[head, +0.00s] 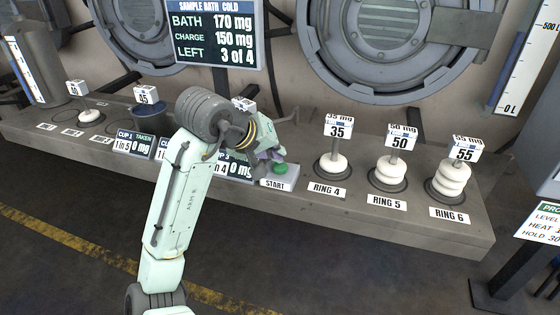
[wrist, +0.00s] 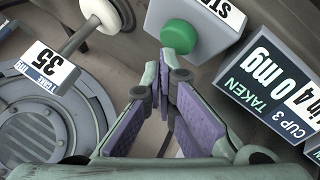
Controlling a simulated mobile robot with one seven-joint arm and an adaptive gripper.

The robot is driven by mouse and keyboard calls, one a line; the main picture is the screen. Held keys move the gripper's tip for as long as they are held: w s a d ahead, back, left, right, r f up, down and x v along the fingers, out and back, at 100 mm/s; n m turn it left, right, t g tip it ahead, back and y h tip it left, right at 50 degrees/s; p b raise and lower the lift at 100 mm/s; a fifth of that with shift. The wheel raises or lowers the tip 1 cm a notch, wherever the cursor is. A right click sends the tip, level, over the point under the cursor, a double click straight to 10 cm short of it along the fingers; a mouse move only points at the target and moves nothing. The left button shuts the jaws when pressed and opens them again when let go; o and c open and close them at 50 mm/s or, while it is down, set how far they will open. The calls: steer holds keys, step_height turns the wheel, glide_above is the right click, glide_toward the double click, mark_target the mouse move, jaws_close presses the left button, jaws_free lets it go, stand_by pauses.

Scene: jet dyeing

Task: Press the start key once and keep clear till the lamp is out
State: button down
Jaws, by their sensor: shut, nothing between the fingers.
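The start key is a round green button (head: 281,168) on a pale box labelled START (head: 279,183), on the bench right of centre. The green button also shows at the top of the wrist view (wrist: 179,36). My gripper (head: 268,158) is beside the button in the head view, partly hidden by my wrist. In the wrist view my gripper (wrist: 167,68) has its purple-padded fingers shut and empty, tips close to the button's lower edge. I cannot tell whether they touch it. No lit lamp can be made out.
Cup 3's display (wrist: 282,85) is close by. A board (head: 217,32) reads bath 170 mg, charge 150 mg, left 3 of 4. Floor in front is clear.

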mark_target(276, 164)
steer(key=shift+r, duration=0.35)
step_height(276, 164, up, 5)
steer(key=p, duration=0.5)
stand_by(0.6)
